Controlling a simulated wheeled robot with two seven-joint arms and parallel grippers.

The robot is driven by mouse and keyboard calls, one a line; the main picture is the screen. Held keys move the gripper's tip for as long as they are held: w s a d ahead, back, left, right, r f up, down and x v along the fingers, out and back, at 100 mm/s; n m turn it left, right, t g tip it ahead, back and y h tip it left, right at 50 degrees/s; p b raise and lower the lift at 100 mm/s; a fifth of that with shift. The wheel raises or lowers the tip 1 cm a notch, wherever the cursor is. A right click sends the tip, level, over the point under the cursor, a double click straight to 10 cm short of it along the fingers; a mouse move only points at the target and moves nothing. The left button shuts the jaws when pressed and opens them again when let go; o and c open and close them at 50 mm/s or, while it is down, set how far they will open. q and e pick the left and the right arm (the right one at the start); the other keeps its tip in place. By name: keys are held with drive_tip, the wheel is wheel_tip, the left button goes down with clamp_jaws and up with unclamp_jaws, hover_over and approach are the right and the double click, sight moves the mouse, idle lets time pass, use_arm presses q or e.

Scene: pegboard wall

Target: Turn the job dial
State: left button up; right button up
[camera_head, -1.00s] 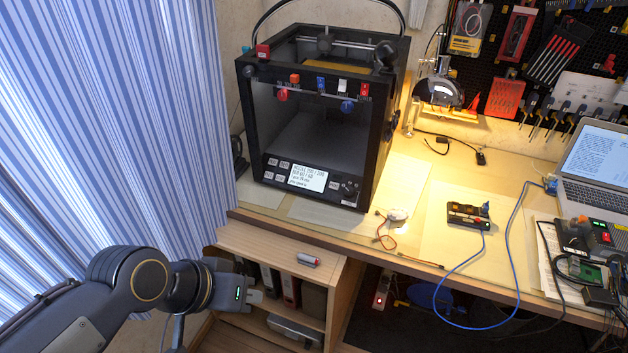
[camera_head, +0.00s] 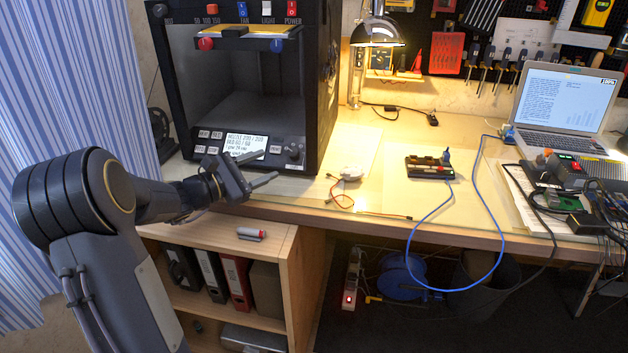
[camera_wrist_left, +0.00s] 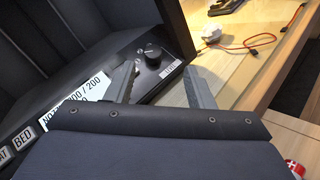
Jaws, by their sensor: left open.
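The job dial is a round black knob (camera_head: 293,151) at the right end of the black 3D printer's front panel (camera_head: 215,143). It also shows in the left wrist view (camera_wrist_left: 152,52), with a small white label below it. My left gripper (camera_head: 263,168) is open and empty in front of the panel, left of and slightly below the dial in the head view. In the left wrist view the dial appears between and beyond the two fingertips (camera_wrist_left: 162,72), apart from them. The lit screen (camera_head: 246,143) is partly hidden by a finger in the wrist view. My right gripper is out of view.
The wooden desk (camera_head: 480,225) carries a white puck with a red cable (camera_head: 350,173), a small black box (camera_head: 429,166) and a laptop (camera_head: 565,105). A striped curtain (camera_head: 70,90) hangs left.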

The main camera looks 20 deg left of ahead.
sight(292, 152)
use_arm(q)
drive_tip(key=shift+w+a+f+n, duration=0.3)
drive_tip(key=shift+w+a+f, duration=0.1)
drive_tip(key=shift+w+f, duration=0.1)
drive_tip(key=shift+w+d+r, duration=0.1)
drive_tip(key=shift+w+d, duration=0.05)
drive_tip(key=shift+w, duration=0.25)
drive_tip(key=x, duration=0.6)
drive_tip(key=shift+w+d+r, duration=0.15)
drive_tip(key=shift+w, duration=0.25)
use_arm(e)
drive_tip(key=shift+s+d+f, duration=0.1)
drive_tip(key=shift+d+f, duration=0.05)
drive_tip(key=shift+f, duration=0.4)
use_arm(q)
drive_tip(key=shift+c, duration=0.3)
drive_tip(key=c, duration=0.9)
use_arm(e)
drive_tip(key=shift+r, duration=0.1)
